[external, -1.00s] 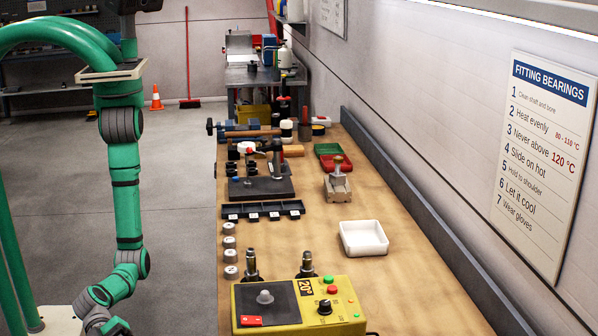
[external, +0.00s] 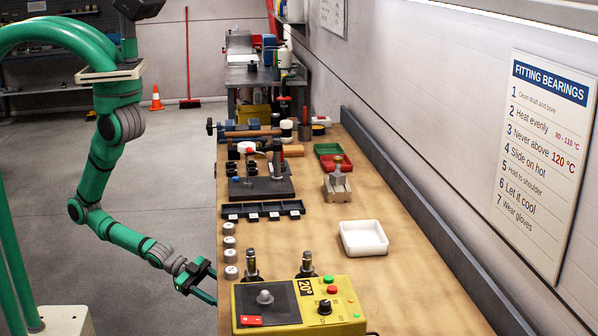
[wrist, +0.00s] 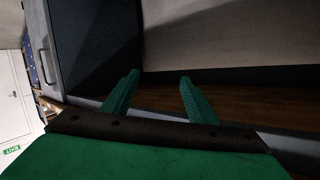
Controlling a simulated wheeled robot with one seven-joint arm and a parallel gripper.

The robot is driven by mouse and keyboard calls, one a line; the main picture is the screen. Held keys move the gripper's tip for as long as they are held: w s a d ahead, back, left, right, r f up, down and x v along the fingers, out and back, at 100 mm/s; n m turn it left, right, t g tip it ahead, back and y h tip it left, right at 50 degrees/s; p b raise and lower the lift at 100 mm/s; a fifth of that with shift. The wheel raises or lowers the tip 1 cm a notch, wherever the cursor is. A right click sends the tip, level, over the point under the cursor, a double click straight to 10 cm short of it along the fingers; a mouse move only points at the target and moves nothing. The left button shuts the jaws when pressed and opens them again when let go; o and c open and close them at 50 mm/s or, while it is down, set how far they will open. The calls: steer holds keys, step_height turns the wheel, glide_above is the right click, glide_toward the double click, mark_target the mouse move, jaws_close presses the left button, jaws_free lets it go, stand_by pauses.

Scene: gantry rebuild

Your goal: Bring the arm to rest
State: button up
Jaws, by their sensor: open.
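My green arm hangs left of the bench in the external view, bent at the elbow. My gripper (external: 209,285) is at the end of it, low beside the bench's left edge, near the yellow control box (external: 296,303). Its two green fingers stand apart with nothing between them. They also show apart and empty in the wrist view (wrist: 155,95), in front of a dark, dim recess.
The floor left of the bench is open, with an orange cone (external: 156,98) far back.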

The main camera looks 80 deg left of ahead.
steer(key=s+a+r+n+t+y, duration=0.1)
steer(key=s+a+r+n+y, duration=0.3)
steer(key=a, duration=0.7)
steer(key=s+a+r+n+t+y, duration=0.2)
steer(key=s+a+r+n+y, duration=0.2)
steer(key=s+a+r, duration=0.3)
steer(key=a+n, duration=0.1)
steer(key=a, duration=0.3)
steer(key=shift+s+n, duration=0.15)
steer(key=shift+n, duration=0.25)
